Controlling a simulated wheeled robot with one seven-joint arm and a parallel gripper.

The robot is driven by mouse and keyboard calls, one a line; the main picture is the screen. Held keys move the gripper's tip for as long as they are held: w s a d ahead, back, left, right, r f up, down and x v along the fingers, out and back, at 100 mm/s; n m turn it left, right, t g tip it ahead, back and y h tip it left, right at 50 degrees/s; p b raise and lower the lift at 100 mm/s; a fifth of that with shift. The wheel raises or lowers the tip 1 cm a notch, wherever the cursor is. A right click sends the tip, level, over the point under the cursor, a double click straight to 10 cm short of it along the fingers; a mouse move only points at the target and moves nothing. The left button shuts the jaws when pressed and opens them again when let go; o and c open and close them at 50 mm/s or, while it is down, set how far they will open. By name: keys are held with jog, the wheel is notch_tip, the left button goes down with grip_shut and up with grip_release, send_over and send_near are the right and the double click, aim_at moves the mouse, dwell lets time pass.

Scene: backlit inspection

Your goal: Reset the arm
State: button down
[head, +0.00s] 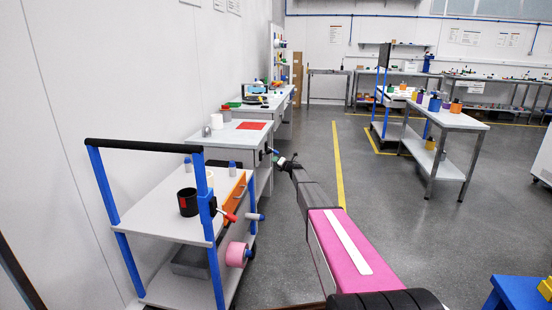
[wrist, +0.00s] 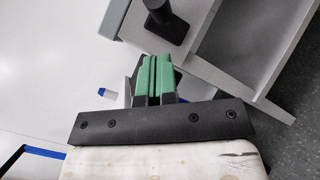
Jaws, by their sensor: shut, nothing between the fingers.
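My arm, with its pink link (head: 345,255), stretches forward from the bottom of the head view. At its far end my gripper (head: 276,157) is small, beside the right edge of the grey table with the red mat (head: 252,126). In the wrist view the green fingers of my gripper (wrist: 153,62) lie side by side, shut, with nothing between them. A black upright object on a dark base (wrist: 168,22) shows beyond the fingertips.
A cart with blue posts (head: 107,190) stands left of my arm, holding a black mug (head: 187,202) and an orange binder (head: 235,191). A grey table with several bottles (head: 462,120) stands to the right. Open floor (head: 385,205) with a yellow line (head: 338,165) lies between.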

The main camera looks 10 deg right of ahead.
jog(key=s+d+f+m+g+h, duration=0.1)
jog(key=s+d+m+h, duration=0.2)
jog(key=s+m+h, duration=0.55)
jog(key=s+d+f+m+g+h, duration=0.15)
jog(key=s+m, duration=0.45)
jog(key=s, duration=0.8)
jog(key=s+d+f+m+g+h, duration=0.1)
jog(key=s+d+m+h, duration=0.25)
jog(key=s+m, duration=0.6)
jog(key=s+a+f+m+g, duration=0.1)
jog(key=s+a+m+g, duration=0.2)
jog(key=s, duration=0.9)
jog(key=s+a+m+g+y, duration=0.1)
jog(key=s+a+m+g, duration=0.2)
jog(key=s, duration=1)
jog(key=s+a+f+m+g+y, duration=0.1)
jog(key=s+a+m+g, duration=0.2)
jog(key=s, duration=1)
jog(key=g, duration=0.2)
jog(key=shift+a+f+g, duration=0.3)
jog(key=shift+g, duration=0.05)
jog(key=shift+s+y, duration=0.1)
jog(key=shift+y, duration=0.15)
